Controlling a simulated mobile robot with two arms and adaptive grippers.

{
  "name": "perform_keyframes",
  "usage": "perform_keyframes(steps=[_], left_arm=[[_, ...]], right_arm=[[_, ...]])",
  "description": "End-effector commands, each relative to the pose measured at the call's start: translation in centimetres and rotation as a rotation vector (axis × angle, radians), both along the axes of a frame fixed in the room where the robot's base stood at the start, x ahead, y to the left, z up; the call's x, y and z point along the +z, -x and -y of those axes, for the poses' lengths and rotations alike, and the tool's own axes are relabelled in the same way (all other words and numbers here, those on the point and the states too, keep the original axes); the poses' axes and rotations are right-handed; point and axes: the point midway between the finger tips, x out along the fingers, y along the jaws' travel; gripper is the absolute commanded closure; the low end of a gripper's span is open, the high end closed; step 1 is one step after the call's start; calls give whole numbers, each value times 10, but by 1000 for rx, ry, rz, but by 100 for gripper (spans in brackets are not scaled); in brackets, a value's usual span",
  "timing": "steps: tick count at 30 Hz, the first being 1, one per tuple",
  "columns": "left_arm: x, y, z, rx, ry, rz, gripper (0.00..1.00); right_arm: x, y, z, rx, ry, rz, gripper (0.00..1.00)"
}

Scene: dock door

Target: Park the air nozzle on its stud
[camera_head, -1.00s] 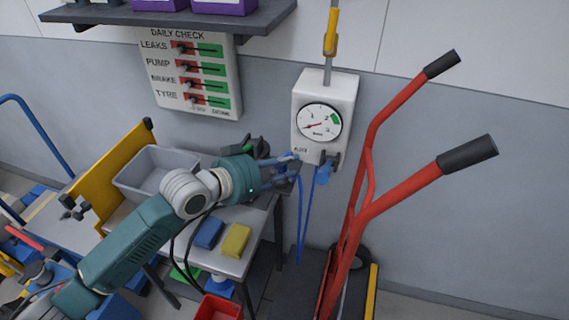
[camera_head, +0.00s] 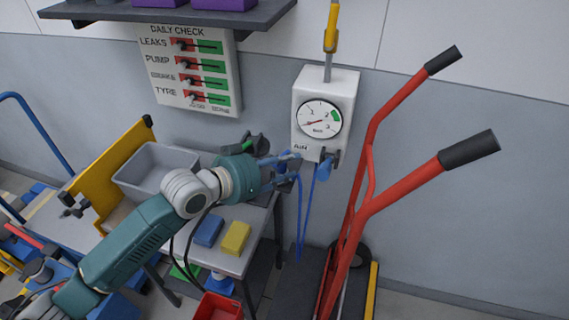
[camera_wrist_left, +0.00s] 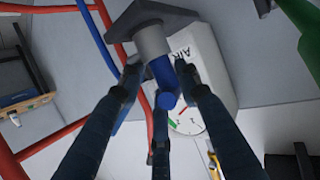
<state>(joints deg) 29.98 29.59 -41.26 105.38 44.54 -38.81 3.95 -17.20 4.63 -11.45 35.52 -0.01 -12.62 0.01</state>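The blue air nozzle (camera_head: 324,171) is at the lower right of the white gauge box marked AIR (camera_head: 311,147), just below a dark bracket. In the left wrist view the nozzle (camera_wrist_left: 163,78) lines up with a grey cylinder (camera_wrist_left: 151,40) on a dark plate; I take this for the stud, and their contact is not clear. My right gripper is out of view.
A blue hose (camera_head: 301,215) hangs below the box. A red hand truck (camera_head: 372,200) stands close on the right. Below my left arm is a table with a grey bin (camera_head: 150,178), a blue block (camera_head: 209,232) and a yellow block (camera_head: 236,238).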

Motion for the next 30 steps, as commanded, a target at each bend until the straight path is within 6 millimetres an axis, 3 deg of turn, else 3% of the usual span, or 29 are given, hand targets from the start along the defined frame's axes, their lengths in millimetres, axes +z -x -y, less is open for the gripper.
perform_keyframes(steps=[30], left_arm=[[30,49,-52,0,-1,-1,67]], right_arm=[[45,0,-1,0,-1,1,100]])
